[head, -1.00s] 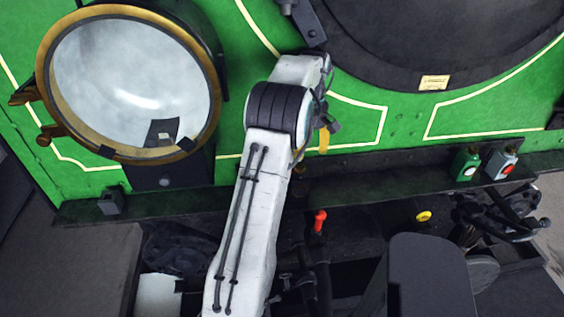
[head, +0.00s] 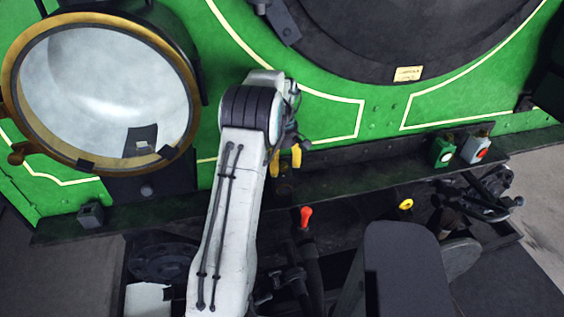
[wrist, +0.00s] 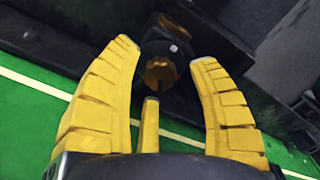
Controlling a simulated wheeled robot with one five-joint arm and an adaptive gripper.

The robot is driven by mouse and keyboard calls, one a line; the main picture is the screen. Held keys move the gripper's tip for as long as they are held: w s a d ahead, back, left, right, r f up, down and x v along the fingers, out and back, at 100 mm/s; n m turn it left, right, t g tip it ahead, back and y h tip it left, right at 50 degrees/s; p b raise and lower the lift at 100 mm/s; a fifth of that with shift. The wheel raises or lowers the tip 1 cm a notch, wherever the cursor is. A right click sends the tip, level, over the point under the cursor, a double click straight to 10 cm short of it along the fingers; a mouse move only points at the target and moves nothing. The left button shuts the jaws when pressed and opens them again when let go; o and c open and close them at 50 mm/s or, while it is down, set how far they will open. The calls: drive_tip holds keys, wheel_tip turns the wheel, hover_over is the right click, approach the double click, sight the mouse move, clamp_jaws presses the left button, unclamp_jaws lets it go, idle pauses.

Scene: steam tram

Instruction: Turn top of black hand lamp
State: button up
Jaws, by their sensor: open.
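The black hand lamp (wrist: 172,84) is in the wrist view, just beyond my fingertips, with a round, ridged, brownish top facing me. In the head view, a small dark shape with a brownish part (head: 284,189) sits on the ledge just below my fingers, partly lost in shadow; it seems to be the same lamp. My gripper (wrist: 164,52) is open, its yellow fingers spread on either side of the lamp's top in the picture, with nothing between them. In the head view my gripper (head: 286,160) points down over the dark ledge. Contact with the lamp cannot be made out.
A green lamp (head: 442,151) and a grey lamp (head: 474,149) stand on the ledge (head: 360,165) to the right. A large brass-rimmed headlight (head: 105,95) is at left. A red-topped lever (head: 306,217) and a yellow knob (head: 405,204) are below the ledge. The green wall rises close behind.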

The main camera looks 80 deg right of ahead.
drive_tip(key=shift+f, duration=0.2)
drive_tip(key=shift+c, duration=0.2)
clamp_jaws()
idle(0.4)
